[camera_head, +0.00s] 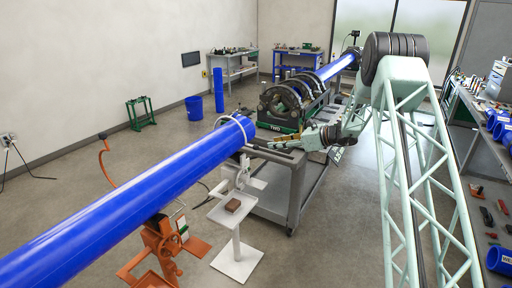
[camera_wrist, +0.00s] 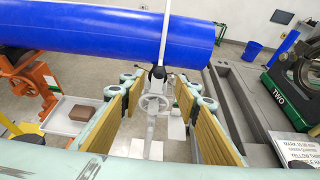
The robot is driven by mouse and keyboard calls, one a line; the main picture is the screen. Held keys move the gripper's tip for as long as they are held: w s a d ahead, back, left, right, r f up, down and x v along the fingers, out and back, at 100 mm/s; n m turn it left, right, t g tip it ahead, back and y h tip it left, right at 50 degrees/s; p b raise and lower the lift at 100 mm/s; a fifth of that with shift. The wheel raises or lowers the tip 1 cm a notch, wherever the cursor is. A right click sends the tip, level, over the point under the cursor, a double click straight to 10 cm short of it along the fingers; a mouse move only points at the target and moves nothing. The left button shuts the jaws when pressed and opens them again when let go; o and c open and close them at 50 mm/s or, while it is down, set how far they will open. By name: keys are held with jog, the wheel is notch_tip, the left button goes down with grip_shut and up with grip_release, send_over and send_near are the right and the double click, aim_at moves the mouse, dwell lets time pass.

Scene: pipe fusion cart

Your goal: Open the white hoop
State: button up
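The white hoop (camera_head: 241,127) is a thin band around the blue pipe (camera_head: 130,198) near its right end. In the wrist view the hoop (camera_wrist: 165,35) crosses the pipe (camera_wrist: 95,30) from top to bottom, with a dark fitting (camera_wrist: 158,73) at its lower end. It looks closed around the pipe; its far side is hidden. My gripper (camera_head: 305,140) is right of the pipe end in the head view. In the wrist view my gripper (camera_wrist: 158,82) is open and empty, its yellow-padded fingers on either side of the dark fitting. I see no contact.
A white stand with a handwheel (camera_wrist: 152,103) is under the pipe, with a brown block (camera_head: 233,204) on its tray. An orange stand (camera_head: 163,240) supports the pipe further left. The grey cart (camera_head: 285,190) carries the fusion machine (camera_head: 285,97).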

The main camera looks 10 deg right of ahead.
aim_at(257, 145)
jog(key=x, duration=1.2)
jog(key=shift+a+f, duration=0.1)
jog(key=shift+a, duration=0.05)
jog(key=shift+c, duration=0.4)
grip_shut()
